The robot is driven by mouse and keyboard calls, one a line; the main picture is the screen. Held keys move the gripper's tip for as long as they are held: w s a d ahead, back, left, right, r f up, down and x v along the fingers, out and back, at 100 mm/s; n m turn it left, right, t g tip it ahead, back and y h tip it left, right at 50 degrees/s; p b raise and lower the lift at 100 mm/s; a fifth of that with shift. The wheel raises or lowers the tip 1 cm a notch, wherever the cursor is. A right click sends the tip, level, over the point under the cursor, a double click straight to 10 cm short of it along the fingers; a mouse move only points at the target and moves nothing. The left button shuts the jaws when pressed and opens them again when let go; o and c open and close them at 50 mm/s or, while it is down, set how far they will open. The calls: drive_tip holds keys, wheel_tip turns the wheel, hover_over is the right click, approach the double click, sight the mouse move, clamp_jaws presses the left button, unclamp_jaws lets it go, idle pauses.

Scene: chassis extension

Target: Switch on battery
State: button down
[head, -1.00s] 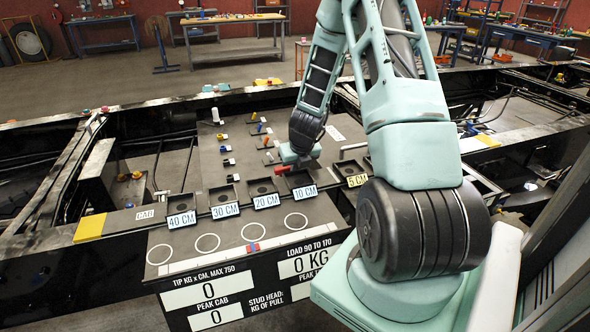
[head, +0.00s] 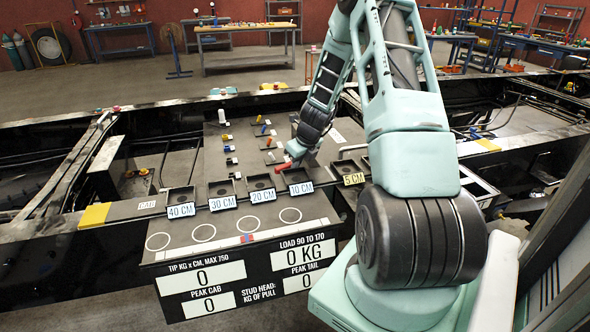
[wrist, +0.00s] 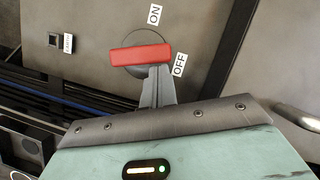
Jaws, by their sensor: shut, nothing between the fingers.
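The battery switch has a red bar handle (wrist: 140,54) on a round grey base (wrist: 147,30), set on a grey panel. In the wrist view an ON label (wrist: 154,14) is above it and an OFF label (wrist: 180,64) is at its right. The handle lies nearly level in that view, its right end close to OFF. My gripper (wrist: 157,74) is shut and empty, with its fingertips at the handle's lower right edge. I cannot tell whether they touch. In the head view the handle (head: 283,167) shows small beside my gripper (head: 292,160).
A small labelled switch (wrist: 54,40) is at the panel's left in the wrist view. A curved metal bar (wrist: 298,122) is at the right. In the head view, black trays with distance labels (head: 222,203) and a display board (head: 250,270) stand in front of the panel.

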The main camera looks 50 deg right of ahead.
drive_tip(key=n, duration=0.2)
drive_tip(key=w+d+n+y, duration=0.1)
drive_tip(key=n, duration=0.1)
drive_tip(key=n+y, duration=0.1)
drive_tip(key=shift+w+d+n, duration=0.3)
drive_tip(key=shift+n, duration=0.1)
drive_tip(key=n, duration=0.1)
drive_tip(key=w+n+y, duration=0.1)
drive_tip(key=n+g+p, duration=0.1)
drive_tip(key=n, duration=0.1)
drive_tip(key=shift+w+d+y, duration=0.25)
drive_tip(key=shift+d+y, duration=0.05)
drive_tip(key=shift+w+n+g+y, duration=0.15)
drive_tip(key=shift+w+n+g, duration=0.1)
drive_tip(key=shift+n, duration=0.5)
drive_tip(key=shift+w+n+g+y, duration=0.15)
drive_tip(key=shift+w+n+g, duration=0.1)
drive_tip(key=shift+n, duration=0.5)
drive_tip(key=p+v, duration=0.7)
drive_tip(key=v, duration=0.3)
drive_tip(key=shift+s, duration=0.1)
